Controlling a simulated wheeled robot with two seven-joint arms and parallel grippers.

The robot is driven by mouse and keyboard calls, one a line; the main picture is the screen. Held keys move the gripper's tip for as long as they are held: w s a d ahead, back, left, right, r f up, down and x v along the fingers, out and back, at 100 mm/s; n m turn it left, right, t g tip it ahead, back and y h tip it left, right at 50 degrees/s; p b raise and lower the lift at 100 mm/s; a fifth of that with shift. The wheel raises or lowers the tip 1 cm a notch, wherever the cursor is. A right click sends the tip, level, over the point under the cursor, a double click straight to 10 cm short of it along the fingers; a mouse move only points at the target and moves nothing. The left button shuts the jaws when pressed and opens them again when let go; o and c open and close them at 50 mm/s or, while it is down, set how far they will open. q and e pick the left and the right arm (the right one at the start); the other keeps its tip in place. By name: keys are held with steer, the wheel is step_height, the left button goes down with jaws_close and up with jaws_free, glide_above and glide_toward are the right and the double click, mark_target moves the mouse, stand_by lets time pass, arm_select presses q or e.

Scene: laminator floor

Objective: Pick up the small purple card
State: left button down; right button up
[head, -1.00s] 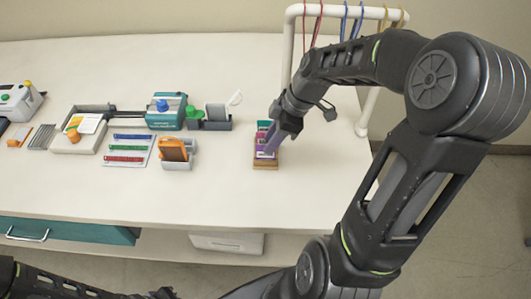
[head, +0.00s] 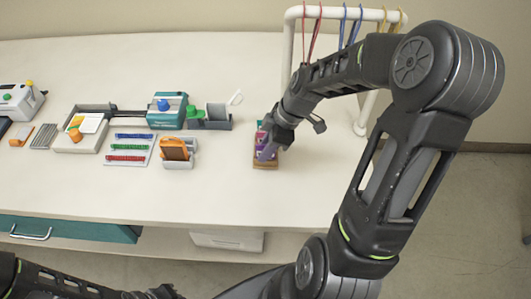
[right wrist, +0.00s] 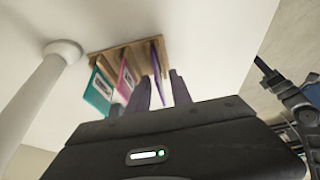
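The small purple card (right wrist: 157,66) stands in a wooden rack (right wrist: 97,52) in the right wrist view, with a pink card (right wrist: 127,76) and a teal card (right wrist: 102,88) beside it. My right gripper (right wrist: 160,90) is open, its two fingers at either side of the purple card's near end. A gap seems to show between card and fingers; I cannot tell about contact. In the head view the right gripper (head: 268,150) is over the rack (head: 265,166) and hides most of the cards. My left arm shows at the bottom left; its fingers cannot be made out.
A white pipe frame (head: 290,50) with hanging coloured loops stands behind and right of the rack. To the left are an orange item in a grey holder (head: 177,150), a teal machine (head: 168,112) and a grey bin (head: 216,118). The table front is clear.

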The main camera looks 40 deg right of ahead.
jaws_close()
steer(key=shift+r, duration=0.1)
stand_by(0.5)
arm_select(q)
steer(key=shift+w+f+b, duration=0.1)
steer(key=shift+f+b, duration=0.55)
steer(key=shift+b, duration=0.1)
arm_select(e)
step_height(320, 180, up, 10)
steer(key=shift+f, duration=0.1)
